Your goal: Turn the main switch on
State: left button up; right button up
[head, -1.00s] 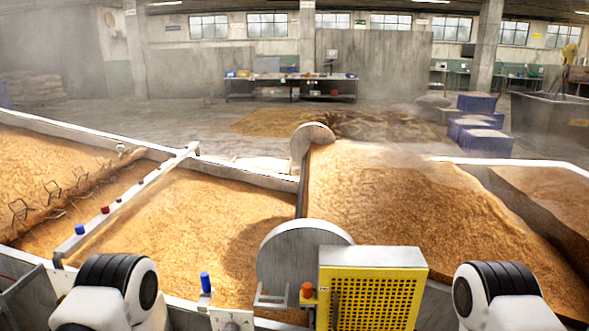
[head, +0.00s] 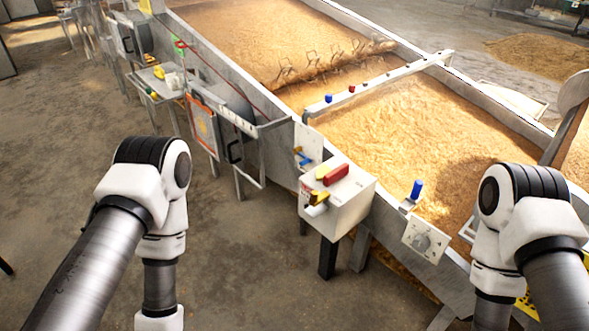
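A white control box (head: 352,205) stands on dark legs beside the trough wall, near the middle of the head view. It carries a red bar-shaped part (head: 335,174) on top and a yellow part (head: 318,198) on its front left. I cannot read any label that marks the main switch, nor tell on from off. A grey plate (head: 426,241) with a round part is fixed to the trough to the right, with a blue knob (head: 416,190) above it. Both of my arms show, left and right of the box, but both grippers are out of view.
The long trough (head: 470,105) of grain runs diagonally behind the box, with a white crossbar (head: 385,82) over it. A grey cabinet (head: 237,150) and an orange-edged sheet (head: 203,125) are left of the box. Concrete floor (head: 60,130) is open at left.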

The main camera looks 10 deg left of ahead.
aim_at(329, 175)
jog(key=i+j+z, duration=0.1)
jog(key=i+z, duration=0.15)
jog(key=z, duration=0.15)
jog(key=i+j+z, duration=0.15)
jog(key=z, duration=0.25)
jog(key=i+j+z, duration=0.25)
jog(key=z, duration=0.15)
